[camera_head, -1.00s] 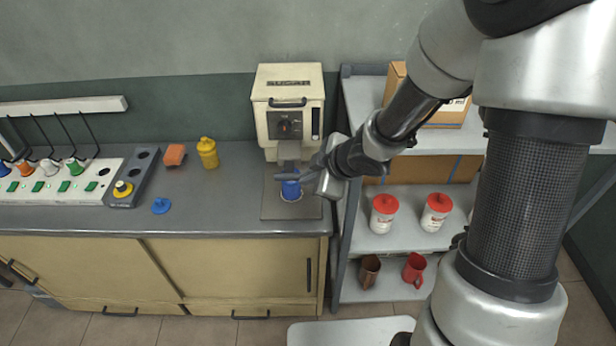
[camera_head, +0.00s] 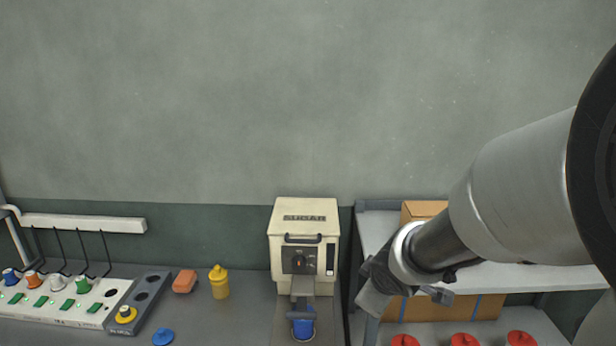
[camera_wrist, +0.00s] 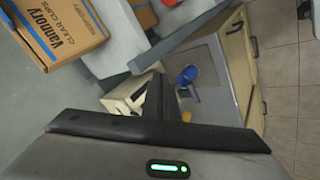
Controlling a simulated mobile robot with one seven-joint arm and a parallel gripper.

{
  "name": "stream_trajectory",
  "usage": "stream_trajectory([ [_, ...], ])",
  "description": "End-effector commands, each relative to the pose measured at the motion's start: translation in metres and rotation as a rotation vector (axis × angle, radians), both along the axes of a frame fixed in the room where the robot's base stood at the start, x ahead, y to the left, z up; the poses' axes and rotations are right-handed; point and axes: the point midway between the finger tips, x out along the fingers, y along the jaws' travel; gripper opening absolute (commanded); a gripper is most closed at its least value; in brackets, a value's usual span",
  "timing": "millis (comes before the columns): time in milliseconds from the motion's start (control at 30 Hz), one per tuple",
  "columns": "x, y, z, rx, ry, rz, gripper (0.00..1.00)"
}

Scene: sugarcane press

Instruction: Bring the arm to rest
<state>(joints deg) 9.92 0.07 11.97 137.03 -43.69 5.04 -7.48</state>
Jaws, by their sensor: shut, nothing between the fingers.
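My arm reaches in from the right in the head view. My gripper, at the end of the arm, is right of the cream sugar machine (camera_head: 303,240), in front of the shelf unit. In the wrist view my gripper's dark fingers (camera_wrist: 154,92) are shut and hold nothing. A blue cup (camera_head: 303,326) stands under the machine's spout, apart from my gripper. The fingers are hard to make out in the head view.
The shelf unit (camera_head: 372,235) bears a cardboard box (camera_wrist: 62,28) and red-lidded jars (camera_head: 464,341). On the counter are a yellow bottle (camera_head: 220,285), an orange block (camera_head: 185,281), a blue lid (camera_head: 163,337) and a switch panel (camera_head: 60,303). The wall above is clear.

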Motion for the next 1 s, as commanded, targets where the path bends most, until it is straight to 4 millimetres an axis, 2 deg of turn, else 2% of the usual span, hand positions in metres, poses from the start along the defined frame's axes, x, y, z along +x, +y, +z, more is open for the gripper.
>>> stream_trajectory([
  [33,-0.015,-0.015,0.028,0.009,-0.021,-0.111,0.0],
  [100,-0.043,-0.031,0.054,0.051,-0.02,-0.27,0.0],
  [200,-0.091,-0.04,0.08,0.158,0.0,-0.468,0.0],
  [300,-0.137,-0.035,0.095,0.291,0.039,-0.608,0.0],
  [400,-0.173,-0.021,0.101,0.412,0.089,-0.69,0.0],
  [500,-0.197,-0.009,0.104,0.494,0.133,-0.727,0.0],
  [633,-0.21,-0.001,0.105,0.539,0.162,-0.745,0.0],
  [1000,-0.21,-0.001,0.105,0.541,0.165,-0.746,0.0],
])
